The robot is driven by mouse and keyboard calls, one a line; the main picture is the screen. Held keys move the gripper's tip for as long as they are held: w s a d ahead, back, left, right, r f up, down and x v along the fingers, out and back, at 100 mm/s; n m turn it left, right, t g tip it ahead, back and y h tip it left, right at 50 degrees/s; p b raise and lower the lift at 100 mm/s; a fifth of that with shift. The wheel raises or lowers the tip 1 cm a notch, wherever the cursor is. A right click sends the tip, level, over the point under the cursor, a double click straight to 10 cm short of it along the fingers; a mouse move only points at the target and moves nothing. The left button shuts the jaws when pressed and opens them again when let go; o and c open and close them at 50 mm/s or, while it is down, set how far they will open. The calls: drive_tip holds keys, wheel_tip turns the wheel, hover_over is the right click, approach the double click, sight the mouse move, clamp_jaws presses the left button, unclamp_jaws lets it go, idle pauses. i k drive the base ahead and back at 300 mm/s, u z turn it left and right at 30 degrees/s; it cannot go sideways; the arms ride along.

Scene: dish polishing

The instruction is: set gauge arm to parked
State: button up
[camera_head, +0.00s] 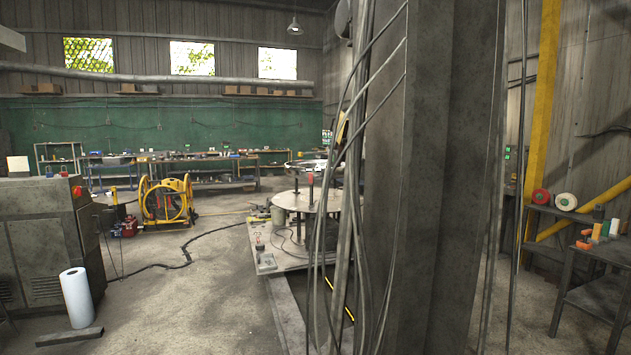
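I cannot make out the gauge arm for certain. A machine with a round pale table (288,200) stands in the middle distance, partly hidden behind a grey column. An upright post with a red top (310,182) rises at the round table. Whether any part there is the gauge arm, and how it is set, I cannot tell. My gripper does not show in this view.
A large grey column (440,180) with hanging cables blocks the middle right. A grey cabinet (45,240) and white roll (76,298) stand left, a yellow reel (166,200) behind. Dark shelves (596,285) stand right. Open floor lies left of centre, crossed by a black cable (165,265).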

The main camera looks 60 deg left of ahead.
sight(300, 154)
drive_tip(key=u, duration=0.1)
drive_tip(key=i, duration=5.6)
drive_tip(key=u, duration=2.15)
drive_tip(key=i, duration=6.15)
